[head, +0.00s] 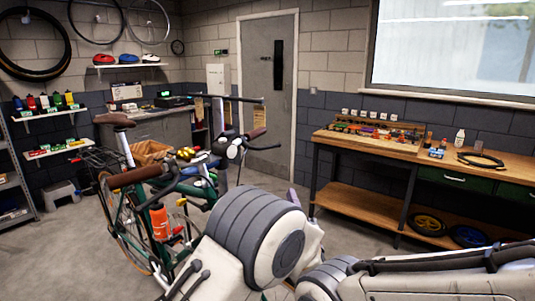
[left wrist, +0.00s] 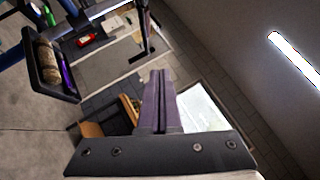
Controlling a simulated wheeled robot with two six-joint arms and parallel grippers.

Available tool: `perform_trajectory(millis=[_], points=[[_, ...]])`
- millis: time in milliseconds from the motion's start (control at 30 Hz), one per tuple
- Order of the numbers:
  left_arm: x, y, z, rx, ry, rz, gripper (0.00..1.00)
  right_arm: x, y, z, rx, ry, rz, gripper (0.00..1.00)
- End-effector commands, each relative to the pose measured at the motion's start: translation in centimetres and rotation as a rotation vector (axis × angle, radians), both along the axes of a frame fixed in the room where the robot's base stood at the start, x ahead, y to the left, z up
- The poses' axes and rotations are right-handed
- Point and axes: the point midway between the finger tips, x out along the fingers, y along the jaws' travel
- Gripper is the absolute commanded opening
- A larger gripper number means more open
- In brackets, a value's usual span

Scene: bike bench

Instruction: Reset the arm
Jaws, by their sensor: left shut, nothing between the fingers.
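My left arm fills the lower middle of the head view, in front of the bike. Only a purple bit of my left gripper (head: 291,196) shows past the arm's grey and white joint. In the left wrist view my left gripper (left wrist: 158,76) has its two purple fingers together, with nothing between them. It points up into free air and touches nothing that I can see. My right gripper is in neither view.
A green bike (head: 125,205) stands on a work stand left of my arm. A wooden workbench (head: 375,144) with small parts is at the right. A grey door (head: 268,85) is behind. A dark tray (left wrist: 50,88) shows in the left wrist view. Floor is clear before the bench.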

Motion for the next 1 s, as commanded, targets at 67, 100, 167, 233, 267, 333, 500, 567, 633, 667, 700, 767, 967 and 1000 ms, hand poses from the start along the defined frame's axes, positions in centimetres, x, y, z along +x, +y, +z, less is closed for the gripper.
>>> perform_trajectory(millis=[67,100,167,233,267,333,500,567,633,667,700,767,967,1000], points=[[0.6,0.6,-0.1,-0.037,0.023,-0.026,0.0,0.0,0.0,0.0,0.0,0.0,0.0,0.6],[0.9,0.9,-0.2,-0.059,0.037,-0.041,0.0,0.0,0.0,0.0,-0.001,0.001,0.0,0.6],[1.2,1.1,-0.4,-0.093,0.057,-0.066,0.0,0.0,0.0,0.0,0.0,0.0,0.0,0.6],[1.7,1.6,-0.6,-0.14,0.088,-0.096,0.0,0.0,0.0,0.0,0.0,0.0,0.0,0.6],[1.9,1.8,-0.7,-0.161,0.101,-0.11,0.0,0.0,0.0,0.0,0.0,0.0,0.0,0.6],[2.4,2.4,-1.1,-0.222,0.139,-0.144,0.0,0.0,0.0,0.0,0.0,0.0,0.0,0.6],[3.3,4.3,-2.4,-0.415,0.271,-0.23,0.0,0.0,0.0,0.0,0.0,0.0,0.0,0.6],[3.3,5.2,-3.1,-0.501,0.331,-0.255,0.0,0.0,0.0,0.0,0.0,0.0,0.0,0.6],[3.1,6.5,-4.1,-0.62,0.414,-0.274,0.0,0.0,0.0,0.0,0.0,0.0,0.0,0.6],[2.8,7.2,-4.6,-0.681,0.457,-0.278,0.0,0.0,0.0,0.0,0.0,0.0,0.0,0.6],[2.3,8.3,-5.4,-0.771,0.517,-0.275,0.0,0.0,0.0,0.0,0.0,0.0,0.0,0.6],[0.9,10.2,-6.8,-0.925,0.622,-0.251,0.0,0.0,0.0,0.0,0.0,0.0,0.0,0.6],[-7.2,16.6,-11.8,-1.412,0.905,0.033,0.0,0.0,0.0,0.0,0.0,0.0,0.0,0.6],[-8.8,17.6,-12.5,-1.478,0.933,0.1,0.0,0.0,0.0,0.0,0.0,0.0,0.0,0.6]])
